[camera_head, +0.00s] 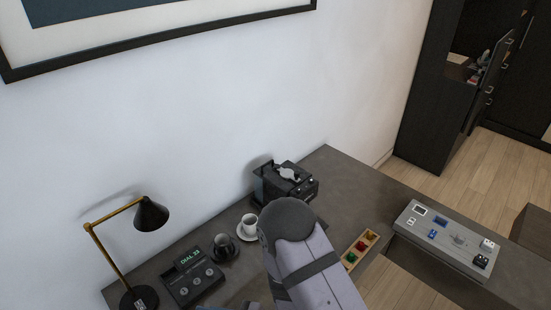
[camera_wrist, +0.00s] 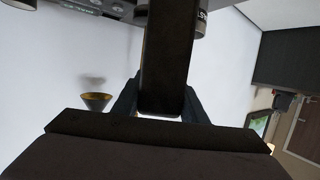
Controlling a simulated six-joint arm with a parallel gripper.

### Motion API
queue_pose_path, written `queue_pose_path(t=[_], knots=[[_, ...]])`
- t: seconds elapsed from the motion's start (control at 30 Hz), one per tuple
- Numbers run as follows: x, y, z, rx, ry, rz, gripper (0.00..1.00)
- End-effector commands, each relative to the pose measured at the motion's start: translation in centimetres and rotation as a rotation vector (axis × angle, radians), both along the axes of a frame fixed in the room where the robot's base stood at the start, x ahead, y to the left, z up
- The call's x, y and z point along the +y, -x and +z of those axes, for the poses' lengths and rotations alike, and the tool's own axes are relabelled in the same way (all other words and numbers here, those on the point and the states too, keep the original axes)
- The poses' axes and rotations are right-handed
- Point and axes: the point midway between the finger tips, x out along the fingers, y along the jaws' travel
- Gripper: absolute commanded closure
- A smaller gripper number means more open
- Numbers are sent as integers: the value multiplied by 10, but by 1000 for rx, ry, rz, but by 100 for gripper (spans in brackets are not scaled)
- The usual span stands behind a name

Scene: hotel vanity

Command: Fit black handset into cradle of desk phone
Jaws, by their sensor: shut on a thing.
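The desk phone (camera_head: 192,278) is a dark box with a lit display and round buttons, on the desk at lower left in the head view. In the wrist view, my gripper (camera_wrist: 160,108) is shut on the black handset (camera_wrist: 168,55), a long dark bar that runs up and out of the top of the picture. The handset's far end is cut off there. In the head view my arm hides the gripper and the handset, so their distance from the phone cannot be told. The wrist view is tilted, with the desk side at its top.
A brass lamp with a black shade (camera_head: 151,213) stands left of the phone. A dark pot (camera_head: 223,247), a white cup (camera_head: 249,224) and a black machine (camera_head: 287,183) stand to its right. A wooden tray (camera_head: 361,249) and a grey panel (camera_head: 445,240) lie further right.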

Motion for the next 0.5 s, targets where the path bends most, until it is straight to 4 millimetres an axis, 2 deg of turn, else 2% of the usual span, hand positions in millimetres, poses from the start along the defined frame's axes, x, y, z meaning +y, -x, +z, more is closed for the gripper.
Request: queue_pose_path(t=[0.1, 0.23, 0.37, 0.5], knots=[[11, 27, 5, -6, -1, 173, 100], [5, 37, 7, -6, -1, 300, 100], [-16, 28, 9, -6, 1, 372, 100], [-51, 4, 9, -5, 3, 381, 100]])
